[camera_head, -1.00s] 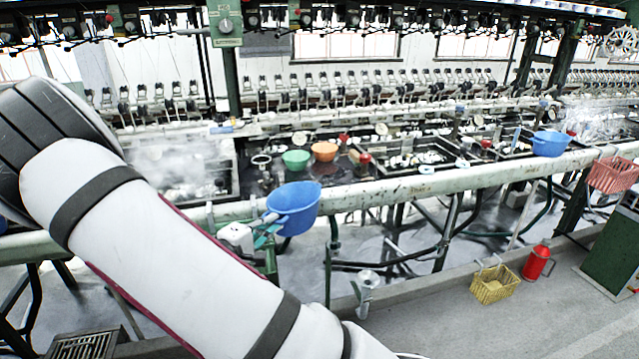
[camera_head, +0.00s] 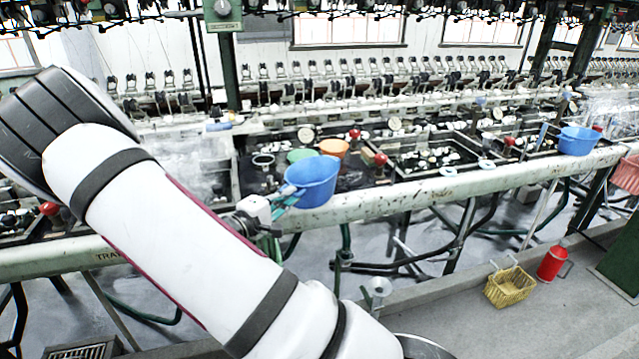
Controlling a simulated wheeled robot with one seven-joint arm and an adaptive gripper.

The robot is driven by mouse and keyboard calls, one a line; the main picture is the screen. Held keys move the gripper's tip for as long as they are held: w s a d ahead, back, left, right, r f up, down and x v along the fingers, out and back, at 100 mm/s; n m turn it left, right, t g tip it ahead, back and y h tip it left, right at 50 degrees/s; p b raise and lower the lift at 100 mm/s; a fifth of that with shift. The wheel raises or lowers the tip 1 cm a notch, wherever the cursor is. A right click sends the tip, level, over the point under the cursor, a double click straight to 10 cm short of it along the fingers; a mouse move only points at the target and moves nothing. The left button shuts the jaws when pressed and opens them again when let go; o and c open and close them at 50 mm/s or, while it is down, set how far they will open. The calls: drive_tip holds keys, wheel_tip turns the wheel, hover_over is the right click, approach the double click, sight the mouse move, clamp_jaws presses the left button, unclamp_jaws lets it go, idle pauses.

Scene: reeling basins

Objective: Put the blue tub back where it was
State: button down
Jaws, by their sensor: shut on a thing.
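A blue tub (camera_head: 314,182) is in the middle of the camera_head view, in front of the long pale rail of the basin bench. My gripper (camera_head: 285,196) is shut on the tub's left side and holds it up, slightly tilted. The tub partly hides a green bowl (camera_head: 299,155) and an orange bowl (camera_head: 334,147) behind it. A second blue tub (camera_head: 578,141) is at the rail farther right. Whether the held tub touches the rail cannot be told.
The pale rail (camera_head: 400,195) runs across the view, with basins and machinery behind it. A red basket (camera_head: 627,174) is at the far right. A yellow basket (camera_head: 511,287) and a red can (camera_head: 552,263) stand on the floor. The floor at lower right is mostly clear.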

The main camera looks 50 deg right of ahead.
approach(312, 175)
drive_tip(key=s+d+r, duration=0.2)
drive_tip(key=d, duration=0.1)
drive_tip(key=s+d+r, duration=0.1)
drive_tip(key=d, duration=0.1)
drive_tip(key=shift+d, duration=0.1)
drive_tip(key=shift+d+f, duration=0.1)
drive_tip(key=shift+f, duration=0.05)
wheel_tip(312, 175, down, 3)
drive_tip(key=shift+f+b, duration=0.2)
drive_tip(key=shift+b, duration=0.2)
drive_tip(key=c, duration=1.7)
unclamp_jaws()
